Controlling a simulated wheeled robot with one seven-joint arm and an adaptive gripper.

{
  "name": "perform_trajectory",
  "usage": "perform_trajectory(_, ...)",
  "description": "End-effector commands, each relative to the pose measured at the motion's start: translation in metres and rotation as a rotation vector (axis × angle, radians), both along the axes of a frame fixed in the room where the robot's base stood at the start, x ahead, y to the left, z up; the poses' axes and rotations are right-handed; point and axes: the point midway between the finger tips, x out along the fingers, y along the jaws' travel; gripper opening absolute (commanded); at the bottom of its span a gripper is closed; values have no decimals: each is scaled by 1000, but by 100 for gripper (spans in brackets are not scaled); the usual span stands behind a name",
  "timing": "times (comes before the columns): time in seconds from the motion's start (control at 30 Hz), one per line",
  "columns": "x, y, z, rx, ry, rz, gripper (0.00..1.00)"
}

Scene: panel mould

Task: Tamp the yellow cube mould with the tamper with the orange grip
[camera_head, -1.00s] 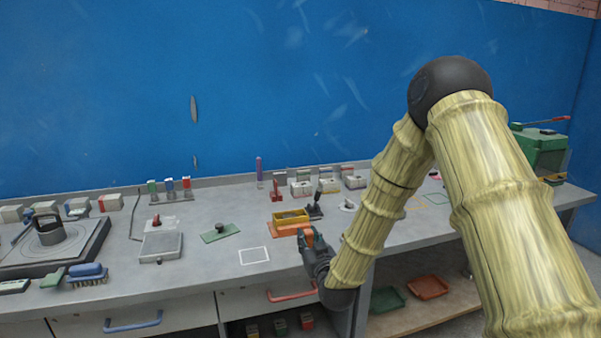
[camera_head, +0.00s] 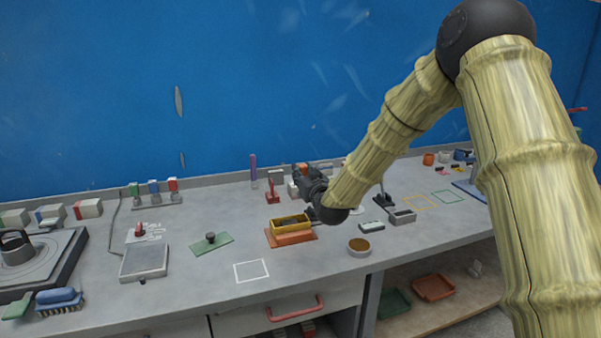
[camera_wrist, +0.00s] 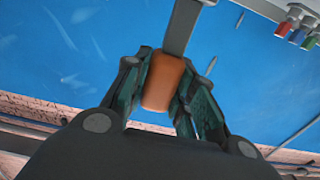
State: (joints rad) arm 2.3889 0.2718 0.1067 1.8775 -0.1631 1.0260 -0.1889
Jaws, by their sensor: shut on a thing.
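My gripper (camera_wrist: 162,85) is shut on the orange grip of the tamper (camera_wrist: 163,80) in the wrist view. In the head view my gripper (camera_head: 308,178) is raised above the bench, over and slightly right of the yellow mould (camera_head: 290,224). The yellow mould is an open box with brown fill, sitting on an orange base plate (camera_head: 293,238). The tamper's lower part is mostly hidden behind my gripper in the head view.
A round pot with brown fill (camera_head: 358,246) and a small grey tray (camera_head: 403,217) stand right of the mould. A green float (camera_head: 211,243) lies to its left. A white outlined square (camera_head: 251,270) in front is empty. A red stand (camera_head: 272,192) is behind.

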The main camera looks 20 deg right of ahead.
Motion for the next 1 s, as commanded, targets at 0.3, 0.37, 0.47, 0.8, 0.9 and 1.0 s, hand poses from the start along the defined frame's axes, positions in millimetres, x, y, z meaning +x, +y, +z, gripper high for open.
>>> perform_trajectory(0.3, 4, 8, -25, 0, 1, 9, 2)
perform_trajectory(0.37, 4, 8, -31, 0, 0, 8, 2)
perform_trajectory(0.47, 4, 8, -40, 0, 0, 8, 2)
perform_trajectory(0.8, 4, 7, -65, 0, 0, 7, 2)
perform_trajectory(0.9, 4, 6, -67, 0, 0, 6, 2)
perform_trajectory(1.0, 4, 7, -67, 0, 0, 7, 2)
